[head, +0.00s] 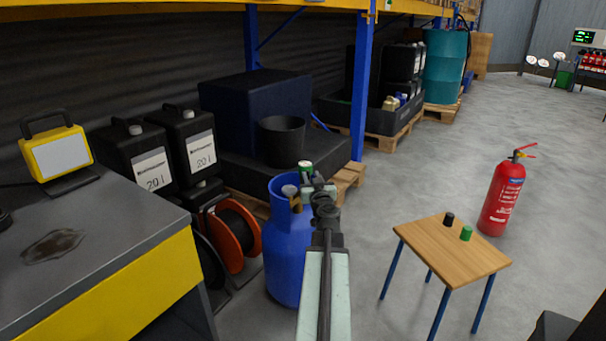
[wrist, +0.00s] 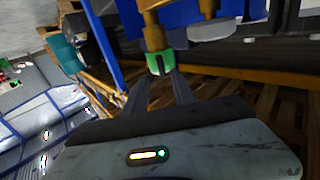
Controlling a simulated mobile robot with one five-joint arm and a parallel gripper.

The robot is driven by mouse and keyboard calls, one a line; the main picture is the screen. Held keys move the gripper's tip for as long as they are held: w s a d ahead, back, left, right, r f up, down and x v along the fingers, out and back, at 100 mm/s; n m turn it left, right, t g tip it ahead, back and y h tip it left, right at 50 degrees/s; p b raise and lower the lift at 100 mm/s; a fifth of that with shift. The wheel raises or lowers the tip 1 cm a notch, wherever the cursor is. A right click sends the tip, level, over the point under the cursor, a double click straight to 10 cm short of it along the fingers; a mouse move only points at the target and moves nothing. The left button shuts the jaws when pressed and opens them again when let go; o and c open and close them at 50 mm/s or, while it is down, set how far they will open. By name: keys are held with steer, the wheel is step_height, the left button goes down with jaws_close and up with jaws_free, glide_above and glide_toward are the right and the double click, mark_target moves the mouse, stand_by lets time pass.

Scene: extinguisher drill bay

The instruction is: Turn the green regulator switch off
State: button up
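The blue gas bottle (head: 288,250) stands on the floor by the rack, with a brass regulator and a round gauge (head: 289,190) on top. The green regulator switch (head: 305,166) shows just beyond my gripper (head: 315,184) in the head view. In the wrist view the green switch (wrist: 155,64) sits below a brass fitting (wrist: 153,18), right at the tips of my gripper (wrist: 160,76). The two dark fingers are apart, with a gap between them. Whether they touch the switch I cannot tell. Part of the regulator is hidden by my gripper in the head view.
A wooden stool (head: 440,250) with a black and a green small piece stands right of my arm, with a red extinguisher (head: 500,198) behind it. A workbench (head: 80,240) is at left, and an orange cable reel (head: 234,237) stands beside the bottle.

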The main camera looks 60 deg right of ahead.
mark_target(308, 175)
steer(key=shift+x, duration=0.95)
steer(key=shift+w+d, duration=0.25)
steer(key=shift+w, duration=0.15)
steer(key=shift+w+a, duration=0.1)
steer(key=shift+a, duration=0.05)
steer(key=shift+c, duration=0.3)
